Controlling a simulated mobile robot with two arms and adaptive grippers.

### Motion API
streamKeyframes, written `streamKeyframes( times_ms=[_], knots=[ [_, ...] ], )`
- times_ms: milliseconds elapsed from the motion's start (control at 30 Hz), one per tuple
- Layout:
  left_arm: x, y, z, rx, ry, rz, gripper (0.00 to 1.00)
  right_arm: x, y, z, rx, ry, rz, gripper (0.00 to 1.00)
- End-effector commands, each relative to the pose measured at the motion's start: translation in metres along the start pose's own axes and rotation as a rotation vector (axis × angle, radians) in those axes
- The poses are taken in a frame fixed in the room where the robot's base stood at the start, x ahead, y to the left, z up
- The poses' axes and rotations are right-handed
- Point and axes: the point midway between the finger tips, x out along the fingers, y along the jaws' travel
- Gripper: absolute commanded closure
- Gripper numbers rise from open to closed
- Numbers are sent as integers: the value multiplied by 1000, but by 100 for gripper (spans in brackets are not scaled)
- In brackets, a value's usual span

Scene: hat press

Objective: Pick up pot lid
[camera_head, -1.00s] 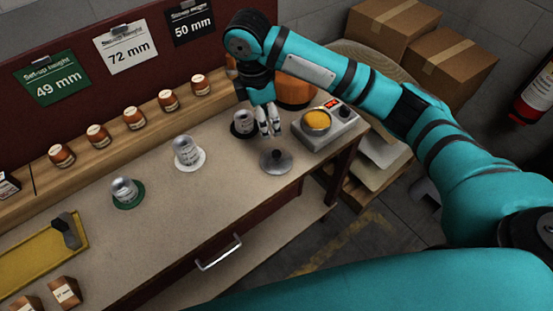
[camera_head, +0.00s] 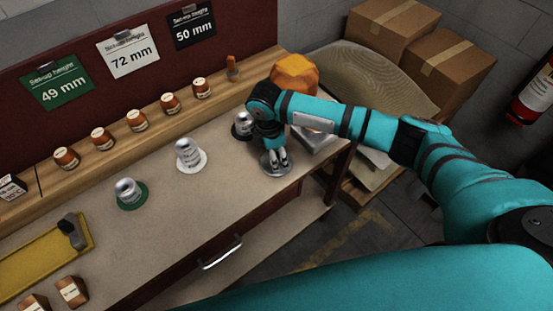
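The pot lid (camera_head: 269,171), a grey metal disc, lies on the workbench near its right end. My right gripper (camera_head: 277,161) points down directly over the lid, its fingertips at the lid's middle. The knob is hidden by the fingers, and I cannot tell whether they have closed on it. The lid appears flat on the bench. The pot with yellow contents seen earlier is now covered by my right arm. My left gripper is not in view.
A grey scale (camera_head: 322,152) shows partly beneath my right arm. Metal cans stand on a black, a white (camera_head: 189,153) and a green coaster (camera_head: 130,193). Several brown jars line the back ledge. A yellow tray (camera_head: 45,252) lies at left. An orange lump (camera_head: 295,73) is behind my arm.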

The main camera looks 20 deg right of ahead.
Motion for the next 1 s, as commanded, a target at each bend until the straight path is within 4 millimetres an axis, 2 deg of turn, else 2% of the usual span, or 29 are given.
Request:
streamKeyframes(
  times_ms=[267,600,667,1000],
  knots=[
    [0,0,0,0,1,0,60,3,0,0,-1,0,1,50],
    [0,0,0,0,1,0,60,2,0,0,0,0,1,94],
    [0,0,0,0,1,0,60,2,0,0,0,0,1,100],
    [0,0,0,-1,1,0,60,1,0,0,0,1,2,100]
  ],
)
